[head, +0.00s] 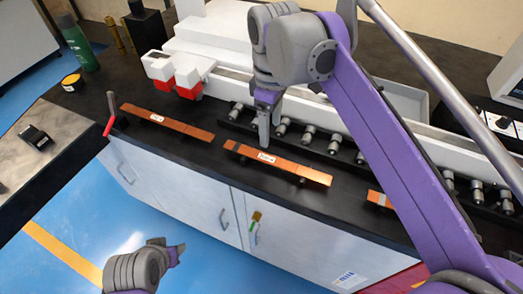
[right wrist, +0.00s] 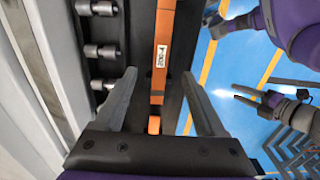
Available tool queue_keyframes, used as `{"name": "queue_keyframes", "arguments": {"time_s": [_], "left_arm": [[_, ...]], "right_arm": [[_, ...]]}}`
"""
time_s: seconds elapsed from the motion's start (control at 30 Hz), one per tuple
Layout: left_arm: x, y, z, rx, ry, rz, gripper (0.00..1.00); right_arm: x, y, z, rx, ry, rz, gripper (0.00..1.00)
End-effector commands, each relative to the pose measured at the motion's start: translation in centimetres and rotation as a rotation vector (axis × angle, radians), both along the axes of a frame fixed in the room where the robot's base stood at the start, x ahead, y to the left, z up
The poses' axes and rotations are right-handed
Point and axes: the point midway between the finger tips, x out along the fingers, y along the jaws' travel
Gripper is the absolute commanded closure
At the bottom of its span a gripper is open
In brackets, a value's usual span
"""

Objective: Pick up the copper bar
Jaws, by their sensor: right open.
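Copper bars lie along the front of the black bench top: one at left (head: 165,122), one in the middle (head: 240,149), and one at right (head: 375,197), partly hidden by my right arm. The left and middle bars carry white labels. In the right wrist view the labelled bar (right wrist: 164,30) runs between the two spread fingers (right wrist: 162,82), with nothing gripped. My left gripper (head: 178,251) is low over the blue floor, away from the bench; its jaw opening is unclear.
A row of metal cylinders (head: 308,133) and a long white rail stand behind the bars. A red-handled tool (head: 109,123), a green bottle (head: 78,45) and a yellow-rimmed roll (head: 72,82) are at left. White cabinets (head: 180,190) form the bench front.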

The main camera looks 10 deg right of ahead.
Motion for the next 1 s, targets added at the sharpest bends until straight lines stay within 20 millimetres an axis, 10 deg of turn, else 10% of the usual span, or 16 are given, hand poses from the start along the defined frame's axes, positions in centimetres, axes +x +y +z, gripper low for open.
{"name": "queue_keyframes", "arguments": {"time_s": [0.7, 1.0], "left_arm": [[-0.2, 0.0, -0.9, 0.0, 0.004, 0.0, 0.5], [-0.2, 0.0, -0.9, 0.0, 0.004, 0.0, 0.5]], "right_arm": [[-0.4, -0.3, -9.0, 0.0, 0.0, -0.002, 0.28], [-0.4, -0.3, -9.3, 0.0, -0.001, -0.002, 0.29]]}}
